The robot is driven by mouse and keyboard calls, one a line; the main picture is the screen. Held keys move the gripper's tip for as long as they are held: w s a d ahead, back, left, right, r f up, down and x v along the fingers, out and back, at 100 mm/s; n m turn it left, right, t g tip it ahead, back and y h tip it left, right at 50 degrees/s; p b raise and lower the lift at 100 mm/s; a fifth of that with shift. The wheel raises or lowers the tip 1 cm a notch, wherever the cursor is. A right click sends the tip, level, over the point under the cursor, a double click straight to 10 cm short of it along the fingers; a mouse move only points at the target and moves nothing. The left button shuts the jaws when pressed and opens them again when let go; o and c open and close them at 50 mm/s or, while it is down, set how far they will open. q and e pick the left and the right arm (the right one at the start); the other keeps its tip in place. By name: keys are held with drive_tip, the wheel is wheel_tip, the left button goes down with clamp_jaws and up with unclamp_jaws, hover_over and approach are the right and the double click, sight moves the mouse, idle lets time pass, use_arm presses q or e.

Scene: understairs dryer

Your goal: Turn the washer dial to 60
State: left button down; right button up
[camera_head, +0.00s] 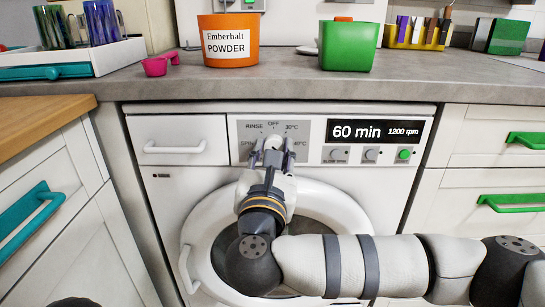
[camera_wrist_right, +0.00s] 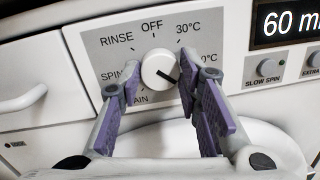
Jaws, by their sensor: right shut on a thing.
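The washer dial (camera_head: 273,143) is a round white knob on a grey panel on the left part of the washer's control strip. In the right wrist view, the dial (camera_wrist_right: 160,68) has a dark mark pointing to the lower right, below the partly covered 40°C label. RINSE, OFF and 30°C are readable; the labels along the bottom right are hidden by a finger, and no 60 label shows. My right gripper (camera_head: 273,160) is at the dial, its purple-padded fingers (camera_wrist_right: 150,88) on either side, shut on it. My left gripper is in neither view.
The washer display (camera_head: 375,130) reads 60 min and 1200 rpm, with buttons below it. The round washer door (camera_head: 340,210) is under my right arm. The counter above holds an orange powder tub (camera_head: 230,50), a green box (camera_head: 350,45) and a pink scoop (camera_head: 156,66).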

drive_tip(key=shift+m, duration=0.3)
drive_tip(key=o, duration=1.1)
drive_tip(key=shift+o, duration=0.2)
drive_tip(key=s+a+f, duration=0.1)
drive_tip(key=s, duration=1.1)
